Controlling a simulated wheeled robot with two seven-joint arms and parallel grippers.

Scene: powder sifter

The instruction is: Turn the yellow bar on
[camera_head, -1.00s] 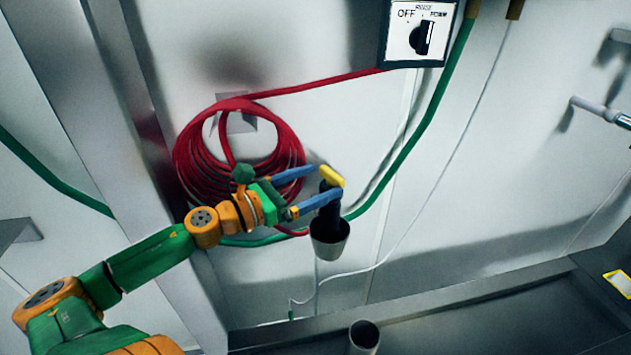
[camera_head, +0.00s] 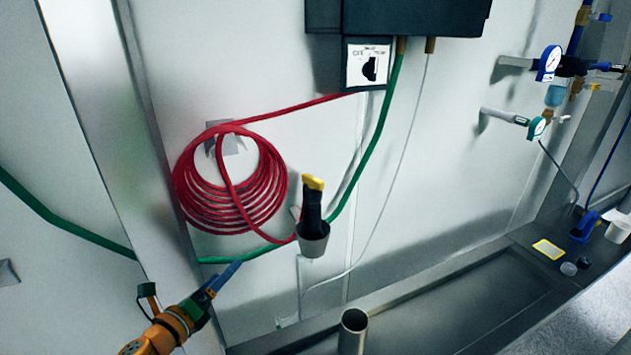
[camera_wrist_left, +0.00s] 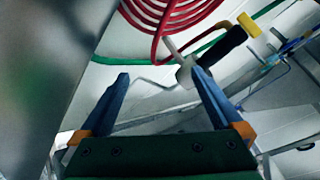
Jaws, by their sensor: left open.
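A black handle with a yellow top (camera_head: 313,183) stands upright in a grey cup-shaped holder (camera_head: 313,243) on the wall. In the left wrist view the yellow top (camera_wrist_left: 249,25) is at the upper right, beyond the fingers. A small yellow piece (camera_head: 594,87) also shows near the pipes at the far right; its shape is too small to tell. My left gripper (camera_head: 228,277) is low and left of the holder, apart from it. Its blue fingers are open and empty in the left wrist view (camera_wrist_left: 160,78). My right gripper is out of view.
A coiled red hose (camera_head: 232,190) hangs left of the holder. A black box (camera_head: 410,15) with an OFF switch (camera_head: 368,66) is above. A metal tube (camera_head: 352,330) stands below.

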